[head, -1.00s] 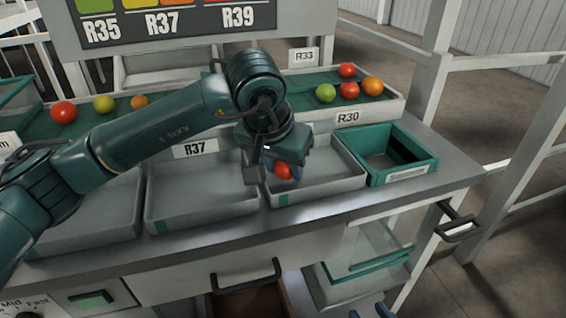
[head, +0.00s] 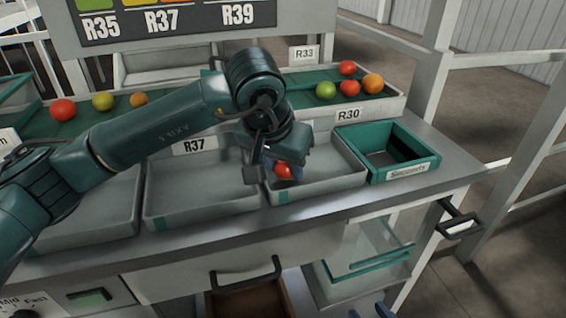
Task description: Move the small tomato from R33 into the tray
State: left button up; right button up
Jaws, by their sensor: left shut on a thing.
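My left gripper (head: 284,172) reaches over the right-hand grey tray (head: 335,181), near its left front corner. It is shut on a small red tomato (head: 282,170) between its blue fingertips. The arm hides part of the tray, and I cannot tell whether the tomato touches the tray floor. The R33 sign (head: 304,54) stands behind the green bed (head: 308,82), where several red, green and orange tomatoes lie. At the bottom edge, the blue fingertips of my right gripper (head: 369,311) show, apart with nothing between them.
A green box (head: 372,175) labelled Seconds stands right of the tray. The R30 label (head: 348,114) is behind the tray. Drawer handles (head: 245,272) project from the bench front.

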pick_arm(q)
jog(key=shift+f+b, duration=0.35)
jog(key=o, duration=0.8)
jog(key=c, duration=0.3)
jog(key=shift+r, duration=0.2)
jog(key=shift+r+p, duration=2)
jog(key=shift+r, duration=1.35)
